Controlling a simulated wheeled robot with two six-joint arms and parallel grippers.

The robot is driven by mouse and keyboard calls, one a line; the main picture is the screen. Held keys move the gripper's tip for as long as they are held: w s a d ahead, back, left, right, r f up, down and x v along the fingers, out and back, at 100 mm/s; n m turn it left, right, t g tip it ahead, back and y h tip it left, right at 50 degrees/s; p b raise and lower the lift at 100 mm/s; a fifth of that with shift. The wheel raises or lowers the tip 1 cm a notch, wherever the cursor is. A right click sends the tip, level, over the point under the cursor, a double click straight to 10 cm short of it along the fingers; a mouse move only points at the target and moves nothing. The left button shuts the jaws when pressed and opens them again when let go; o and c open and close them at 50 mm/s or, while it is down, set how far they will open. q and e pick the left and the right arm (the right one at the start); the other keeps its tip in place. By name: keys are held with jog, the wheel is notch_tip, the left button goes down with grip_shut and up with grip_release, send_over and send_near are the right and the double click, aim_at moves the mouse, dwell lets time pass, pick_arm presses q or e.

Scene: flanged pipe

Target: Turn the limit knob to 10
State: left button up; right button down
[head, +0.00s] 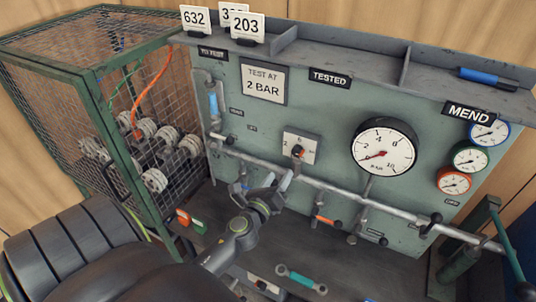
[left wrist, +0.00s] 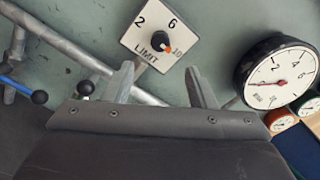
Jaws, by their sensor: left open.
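The limit knob (head: 298,151) is a small dark knob with an orange pointer on a pale square plate (head: 306,142) on the green panel. In the left wrist view the knob (left wrist: 160,40) shows close up, on a plate marked 2, 6 and LIMIT. My right gripper is not in view.
A large pressure gauge (head: 384,146) is right of the plate, with several small gauges farther right. A green mesh cage (head: 120,110) stands at left. A teal-handled tool (head: 301,280) lies on the bench.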

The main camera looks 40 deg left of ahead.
pick_arm(q)
jog(key=v, duration=0.6)
jog(key=shift+b, duration=0.45)
jog(key=s+f+n+g+b, duration=0.1)
jog(key=s+f+n+g, duration=0.25)
jog(key=f, duration=0.75)
jog(key=s+f+n+g+h+b, duration=0.15)
jog(key=s+f+n, duration=0.3)
jog(key=f, duration=0.65)
jog(key=s+f+n+g, duration=0.3)
jog(key=f+n+g, duration=0.15)
jog(key=f, duration=0.75)
jog(key=s+d+f+n+g+h+b, duration=0.1)
jog(key=s+f+n+g, duration=0.2)
jog(key=s+f+n, duration=0.4)
jog(key=s+d+f+n+g+h+b, duration=0.1)
jog(key=s+f+n, duration=0.6)
jog(key=s, duration=1.1)
notch_tip(320, 180, down, 4)
jog(key=d+g, duration=0.1)
jog(key=g, duration=0.1)
jog(key=shift+d+g, duration=0.25)
jog(key=shift+g, duration=0.1)
jog(key=shift+s+r, duration=0.1)
jog(key=shift+r, duration=0.05)
